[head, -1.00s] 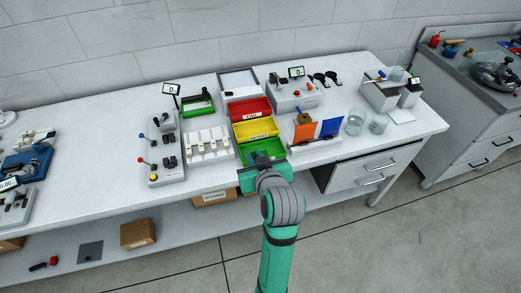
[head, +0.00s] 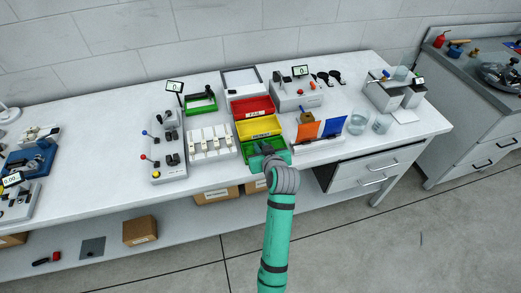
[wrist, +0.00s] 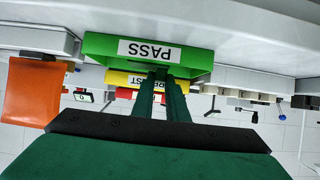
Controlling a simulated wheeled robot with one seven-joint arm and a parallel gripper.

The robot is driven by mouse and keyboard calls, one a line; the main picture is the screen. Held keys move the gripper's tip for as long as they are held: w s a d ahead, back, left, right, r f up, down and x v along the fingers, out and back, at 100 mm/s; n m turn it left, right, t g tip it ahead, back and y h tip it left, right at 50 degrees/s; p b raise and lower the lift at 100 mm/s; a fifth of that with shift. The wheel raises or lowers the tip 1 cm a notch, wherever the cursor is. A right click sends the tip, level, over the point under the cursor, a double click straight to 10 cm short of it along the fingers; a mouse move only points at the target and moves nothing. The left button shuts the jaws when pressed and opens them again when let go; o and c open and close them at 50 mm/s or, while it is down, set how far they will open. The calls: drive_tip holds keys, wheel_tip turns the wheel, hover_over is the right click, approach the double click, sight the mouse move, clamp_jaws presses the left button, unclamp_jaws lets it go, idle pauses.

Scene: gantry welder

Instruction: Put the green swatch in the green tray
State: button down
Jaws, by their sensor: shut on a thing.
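The green tray (head: 247,148), labelled PASS, is the front one of a row of three trays. In the wrist view, which is upside down, the green tray (wrist: 101,48) is beyond the fingers. My gripper (head: 262,153) is over the green tray in the head view, hiding part of it. In the wrist view my gripper (wrist: 163,80) has its two dark green fingers close together, reaching to the tray area. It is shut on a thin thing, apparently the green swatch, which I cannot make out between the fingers. I cannot tell whether it touches the tray.
Behind stand a yellow tray (head: 258,127) and a red tray (head: 252,106). Right of the green tray, an orange swatch (head: 307,132) and a blue swatch (head: 331,127) stand in a holder. A white block rack (head: 211,143) stands on the left. Two glass beakers stand on the right.

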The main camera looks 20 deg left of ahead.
drive_tip(key=shift+f, duration=0.85)
drive_tip(key=c, duration=1.7)
unclamp_jaws()
drive_tip(key=shift+f, duration=0.1)
drive_tip(key=shift+c, duration=0.2)
